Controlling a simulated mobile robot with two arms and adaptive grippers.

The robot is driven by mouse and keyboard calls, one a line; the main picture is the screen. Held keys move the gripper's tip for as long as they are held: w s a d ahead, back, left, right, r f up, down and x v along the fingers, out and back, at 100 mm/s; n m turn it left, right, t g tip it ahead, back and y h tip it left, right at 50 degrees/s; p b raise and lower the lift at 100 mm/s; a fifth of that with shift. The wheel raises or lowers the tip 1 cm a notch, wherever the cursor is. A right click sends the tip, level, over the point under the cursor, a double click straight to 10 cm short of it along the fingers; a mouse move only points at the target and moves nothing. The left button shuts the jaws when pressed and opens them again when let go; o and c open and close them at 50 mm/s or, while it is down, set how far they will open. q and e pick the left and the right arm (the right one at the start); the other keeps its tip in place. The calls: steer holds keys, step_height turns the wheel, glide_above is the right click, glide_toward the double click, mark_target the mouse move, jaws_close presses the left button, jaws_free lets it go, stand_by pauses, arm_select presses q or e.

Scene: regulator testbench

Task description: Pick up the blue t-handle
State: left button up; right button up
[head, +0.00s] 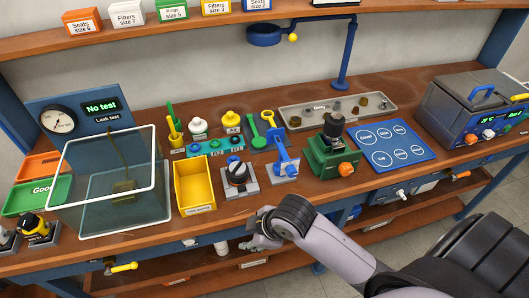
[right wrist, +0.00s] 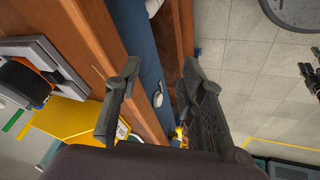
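A blue upright part with a T-like top (head: 284,150) stands on a small grey plate near the middle of the bench. A slimmer blue tool with a yellow end (head: 270,127) lies just behind it, beside a green tool. I cannot tell for certain which is the blue t-handle. My right gripper (head: 258,243) is at the bench's front edge, below and in front of both, touching neither. In the right wrist view its two fingers (right wrist: 163,82) are apart with nothing between them. My left gripper is not in view.
A yellow bin (head: 195,188) and a black knob on a grey plate (head: 237,175) stand left of the blue part. A green fixture (head: 332,158) stands close on its right. A glass tank (head: 100,185) is at left. The bench front strip is mostly clear.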

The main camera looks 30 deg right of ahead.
steer(key=w+r+n, duration=0.4)
steer(key=r+n, duration=0.3)
step_height(320, 180, up, 17)
steer(key=n+h, duration=0.3)
steer(key=n, duration=1.2)
glide_above(283, 150)
steer(key=s+a, duration=0.1)
steer(key=s, duration=0.4)
steer(key=shift+g, duration=0.3)
steer(key=x, duration=1.1)
steer(key=shift+w+f+p, duration=0.2)
steer(key=shift+f+p, duration=0.1)
steer(key=shift+p, duration=0.1)
steer(key=p+x, duration=0.1)
steer(key=x, duration=0.3)
steer(key=shift+s+d+f, duration=0.1)
steer(key=shift+s, duration=0.05)
steer(key=shift+w+f, duration=0.25)
steer(key=shift+f, duration=0.25)
steer(key=shift+c, duration=0.4)
